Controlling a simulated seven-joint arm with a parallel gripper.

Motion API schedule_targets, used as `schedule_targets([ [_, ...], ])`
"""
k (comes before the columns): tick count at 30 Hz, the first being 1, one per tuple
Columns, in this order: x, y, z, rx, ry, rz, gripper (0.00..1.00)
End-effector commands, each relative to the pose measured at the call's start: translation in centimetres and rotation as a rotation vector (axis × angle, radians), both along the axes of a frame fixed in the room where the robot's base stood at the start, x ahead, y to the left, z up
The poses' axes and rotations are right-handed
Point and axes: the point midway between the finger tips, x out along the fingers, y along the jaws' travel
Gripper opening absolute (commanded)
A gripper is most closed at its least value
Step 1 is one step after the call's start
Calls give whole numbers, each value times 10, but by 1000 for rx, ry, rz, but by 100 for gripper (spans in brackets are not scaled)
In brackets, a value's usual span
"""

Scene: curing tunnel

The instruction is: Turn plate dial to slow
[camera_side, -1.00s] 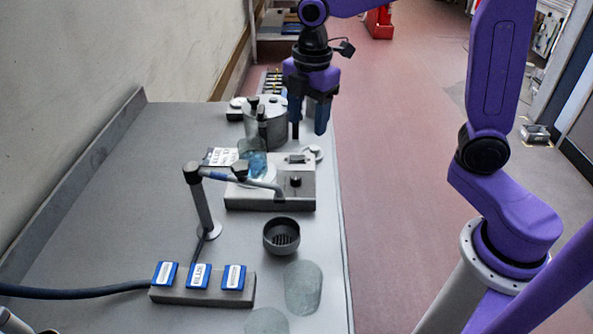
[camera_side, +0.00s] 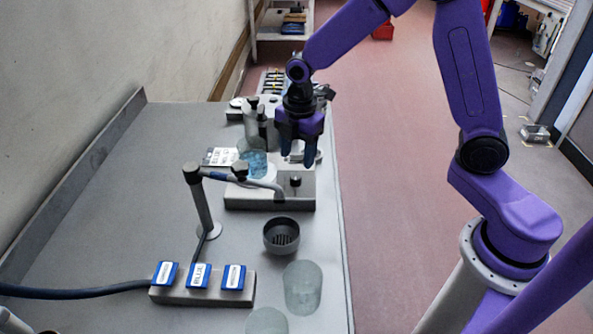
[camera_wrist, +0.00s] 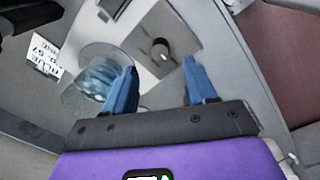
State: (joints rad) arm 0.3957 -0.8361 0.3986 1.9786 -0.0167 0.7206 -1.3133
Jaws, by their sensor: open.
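The hot-plate unit (camera_side: 270,198) is a low grey box on the bench, and its small dark dial (camera_side: 295,180) stands on the right part of its top. My gripper (camera_side: 297,160) is open and empty, with blue fingers pointing down, above and just behind the dial. In the wrist view its fingertips (camera_wrist: 161,67) are spread apart, with the dial between their lines but not touched. The dial's setting marks are too small to read.
A glass vessel with blue liquid (camera_side: 256,163) stands close left of my gripper. A bent-arm stand (camera_side: 204,205) reaches over the plate. A dark cup (camera_side: 281,236), glass jars (camera_side: 302,288) and a block with blue labels (camera_side: 203,288) are nearer the camera.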

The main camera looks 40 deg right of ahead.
Motion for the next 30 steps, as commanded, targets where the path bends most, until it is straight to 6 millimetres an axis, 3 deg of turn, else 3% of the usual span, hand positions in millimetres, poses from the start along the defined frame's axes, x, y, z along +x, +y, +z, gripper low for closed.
schedule_targets([
  [3,0,-1,-23,-3,5,-1,56],
  [9,2,0,-49,-2,3,0,56],
  [15,2,0,-60,-1,1,0,56],
  [23,3,0,-61,0,-1,0,56],
  [24,3,0,-61,0,-1,0,53],
  [29,3,0,-61,0,-1,0,1],
  [30,3,0,-61,0,-1,0,0],
])
